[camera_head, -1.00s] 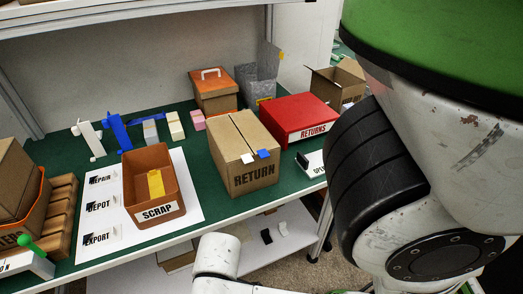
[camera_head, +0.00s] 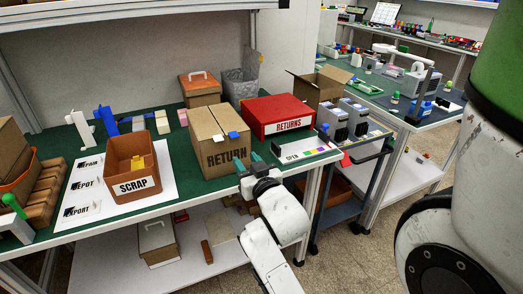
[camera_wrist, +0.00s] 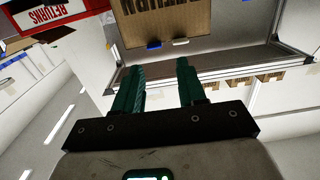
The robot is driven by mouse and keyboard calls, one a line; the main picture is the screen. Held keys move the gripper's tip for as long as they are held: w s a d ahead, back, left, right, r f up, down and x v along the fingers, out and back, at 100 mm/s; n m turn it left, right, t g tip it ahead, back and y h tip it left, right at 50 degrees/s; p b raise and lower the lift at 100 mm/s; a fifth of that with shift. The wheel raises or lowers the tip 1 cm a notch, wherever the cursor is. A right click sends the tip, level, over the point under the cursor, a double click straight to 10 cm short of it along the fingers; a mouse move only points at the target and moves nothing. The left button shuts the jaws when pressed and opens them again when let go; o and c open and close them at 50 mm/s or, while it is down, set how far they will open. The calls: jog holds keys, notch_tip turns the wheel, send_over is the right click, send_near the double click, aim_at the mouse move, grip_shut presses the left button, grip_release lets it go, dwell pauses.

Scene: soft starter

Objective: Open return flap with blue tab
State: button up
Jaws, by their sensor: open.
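The cardboard box marked RETURN (camera_head: 222,158) stands on the green bench top, its top flaps closed and meeting at a middle seam. A blue tab (camera_head: 233,135) sits at its top front edge, with a white tab (camera_head: 218,138) to the left of it. My gripper (camera_head: 249,163) is open and empty, in front of the box's right side and below the tabs. In the wrist view the box (camera_wrist: 175,20) is upside down beyond my fingers (camera_wrist: 160,80), with the blue tab (camera_wrist: 154,44) and white tab (camera_wrist: 180,41) at its edge. The fingers look apart from it.
A red RETURNS box (camera_head: 277,115) stands right of the cardboard box, with a white labelled panel (camera_head: 300,152) in front of it. The orange SCRAP bin (camera_head: 132,170) stands to the left. A lower shelf (camera_head: 190,240) runs under the bench.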

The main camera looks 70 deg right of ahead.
aim_at(235, 138)
jog(key=shift+h, duration=0.3)
jog(key=x, duration=1)
jog(key=shift+s+d+r+p, duration=0.25)
jog(key=shift+d+p, duration=0.15)
jog(key=shift+d, duration=0.1)
jog(key=shift+c, duration=0.3)
grip_shut()
